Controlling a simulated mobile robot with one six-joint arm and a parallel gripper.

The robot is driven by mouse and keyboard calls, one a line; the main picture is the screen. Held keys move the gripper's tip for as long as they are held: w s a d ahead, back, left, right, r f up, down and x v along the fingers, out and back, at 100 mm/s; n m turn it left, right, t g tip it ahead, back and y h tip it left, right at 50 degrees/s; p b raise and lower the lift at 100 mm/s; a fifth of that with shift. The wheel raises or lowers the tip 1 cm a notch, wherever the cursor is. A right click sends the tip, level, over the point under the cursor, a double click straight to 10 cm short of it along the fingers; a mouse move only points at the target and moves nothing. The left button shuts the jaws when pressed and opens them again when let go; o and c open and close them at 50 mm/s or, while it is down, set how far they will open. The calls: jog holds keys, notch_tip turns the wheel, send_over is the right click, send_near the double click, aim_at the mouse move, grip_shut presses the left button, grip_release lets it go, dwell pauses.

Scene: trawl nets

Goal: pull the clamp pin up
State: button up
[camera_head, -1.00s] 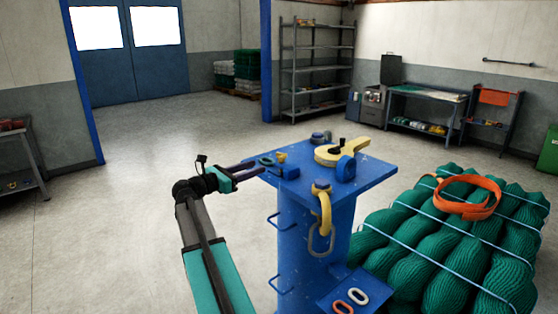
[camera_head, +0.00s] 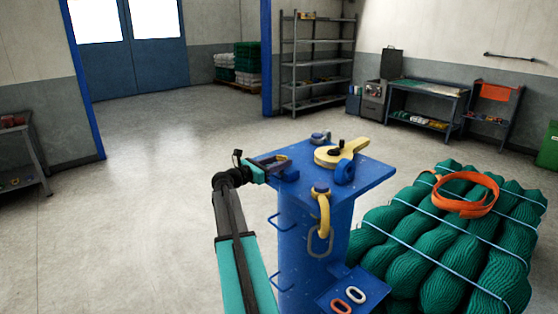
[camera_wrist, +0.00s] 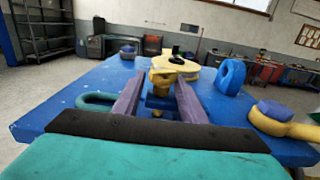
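In the wrist view a yellow pin (camera_wrist: 160,101), which I take to be the clamp pin, stands upright at the near edge of the blue table (camera_wrist: 70,101). My gripper (camera_wrist: 160,82) has its two purple fingers spread, one on each side of the pin. The fingers look apart from each other; whether they touch the pin I cannot tell. In the head view my gripper (camera_head: 284,162) is over the table's left corner and largely hides the pin.
A yellow shackle (camera_head: 324,215) hangs at the front edge. Green net bundles (camera_head: 400,235) lie to the right.

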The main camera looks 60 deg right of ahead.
jog(key=shift+d, duration=0.3)
jog(key=shift+s, duration=0.1)
grip_shut()
jog(key=shift+r+p, duration=0.6)
jog(key=shift+r, duration=1.25)
jog(key=shift+c, duration=0.2)
grip_release()
jog(key=shift+o, duration=0.2)
jog(key=shift+f, duration=0.1)
